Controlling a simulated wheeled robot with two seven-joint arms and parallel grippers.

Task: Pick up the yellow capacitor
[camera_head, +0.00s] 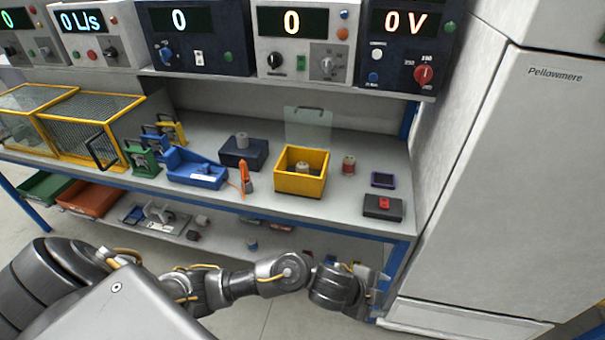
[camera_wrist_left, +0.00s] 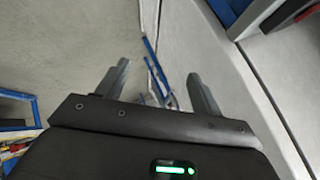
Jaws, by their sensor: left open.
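I cannot pick out a yellow capacitor for certain. A yellow open box (camera_head: 302,174) on the workbench holds a small pale cylinder (camera_head: 303,167). A red-brown cylinder (camera_head: 348,165) stands just right of the box, and a grey cylinder (camera_head: 242,140) sits on a dark blue block to its left. My left gripper (camera_head: 376,288) is low in front of the bench's right end, well below these things. In the left wrist view its two fingers (camera_wrist_left: 158,88) are apart with nothing held between them, above the floor. My right gripper does not show.
The workbench (camera_head: 390,150) has a lower shelf (camera_head: 265,235) with small parts. A large grey cabinet (camera_head: 500,190) closes off the right.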

